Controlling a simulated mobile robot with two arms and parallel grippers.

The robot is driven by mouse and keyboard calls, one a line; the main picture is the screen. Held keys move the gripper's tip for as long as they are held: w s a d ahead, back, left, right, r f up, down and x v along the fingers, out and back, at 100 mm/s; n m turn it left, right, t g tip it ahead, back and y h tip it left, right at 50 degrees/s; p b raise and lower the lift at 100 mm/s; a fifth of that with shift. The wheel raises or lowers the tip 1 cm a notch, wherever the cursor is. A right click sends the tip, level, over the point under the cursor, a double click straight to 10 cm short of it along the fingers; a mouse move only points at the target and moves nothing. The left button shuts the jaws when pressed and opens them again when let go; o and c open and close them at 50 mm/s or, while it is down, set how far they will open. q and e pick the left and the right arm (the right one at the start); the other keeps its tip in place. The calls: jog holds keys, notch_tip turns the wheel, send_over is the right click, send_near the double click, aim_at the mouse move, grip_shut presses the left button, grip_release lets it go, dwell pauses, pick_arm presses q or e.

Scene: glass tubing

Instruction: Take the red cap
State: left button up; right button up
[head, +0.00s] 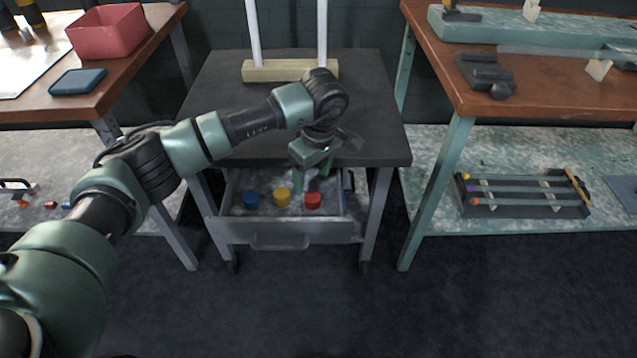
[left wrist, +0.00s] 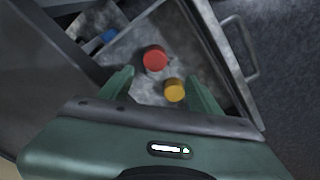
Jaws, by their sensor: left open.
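The red cap (head: 313,201) stands at the right in the open drawer (head: 290,232) under the dark table. In the left wrist view the red cap (left wrist: 154,58) lies just beyond the fingertips. My left gripper (head: 312,178) is open and empty, pointing down over the drawer, above and slightly behind the red cap. In the left wrist view its fingers (left wrist: 163,80) are spread, with the yellow cap (left wrist: 174,90) between them in the picture. My right gripper is in neither view.
The yellow cap and a blue cap (head: 251,200) stand left of the red one. The dark tabletop (head: 375,110) overhangs the drawer's back. The drawer handle (head: 282,244) faces front, where the floor is clear.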

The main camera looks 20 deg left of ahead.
aim_at(312, 196)
pick_arm(q)
jog(key=shift+w+f, duration=0.15)
jog(key=shift+w, duration=0.15)
jog(key=shift+f, duration=0.35)
jog(key=shift+s+f, duration=0.1)
jog(key=shift+f, duration=0.7)
jog(key=f, duration=0.3)
jog(key=shift+w+f+b, duration=0.35)
jog(key=shift+f, duration=0.05)
jog(key=shift+a+f, duration=0.1)
jog(key=shift+f, duration=0.45)
grip_shut()
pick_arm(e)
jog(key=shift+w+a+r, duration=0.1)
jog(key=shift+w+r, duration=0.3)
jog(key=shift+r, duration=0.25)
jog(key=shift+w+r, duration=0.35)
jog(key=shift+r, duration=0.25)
pick_arm(q)
jog(key=shift+w+r, duration=0.1)
jog(key=shift+r, duration=0.05)
